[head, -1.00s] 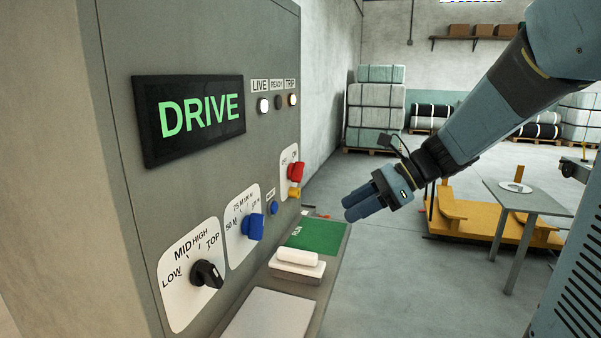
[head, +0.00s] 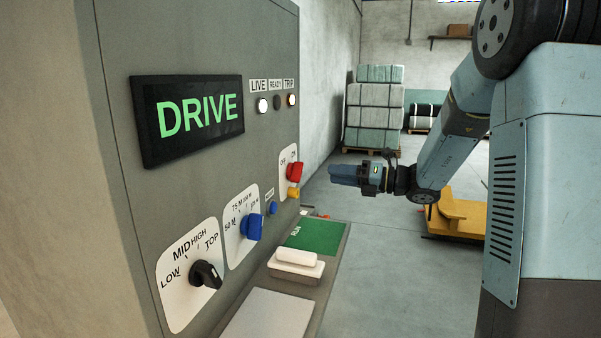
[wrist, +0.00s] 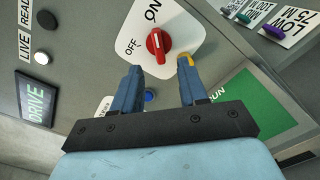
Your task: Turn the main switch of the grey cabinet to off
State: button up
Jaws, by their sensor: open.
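The grey cabinet (head: 115,40) fills the left of the head view. Its main switch is a red knob (head: 294,172) on a white plate (head: 284,158) marked OFF and ON. In the wrist view the red knob (wrist: 158,45) has a pale mark pointing towards ON. My gripper (head: 332,175) points left at the panel, level with the knob and apart from it. In the wrist view its two blue fingers (wrist: 160,68) are spread, with nothing between them, and the knob lies just beyond the tips.
A yellow button (head: 293,192) sits just below the red knob. A blue knob (head: 252,227) and a black knob (head: 206,274) are nearer on the panel. A ledge (head: 262,318) with a green plate (head: 314,237) juts out below. The LIVE lamp (head: 262,105) is bright.

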aim_at(295, 172)
jog(key=x, duration=1)
jog(key=shift+d+f, duration=0.1)
jog(key=shift+s, duration=0.1)
grip_shut()
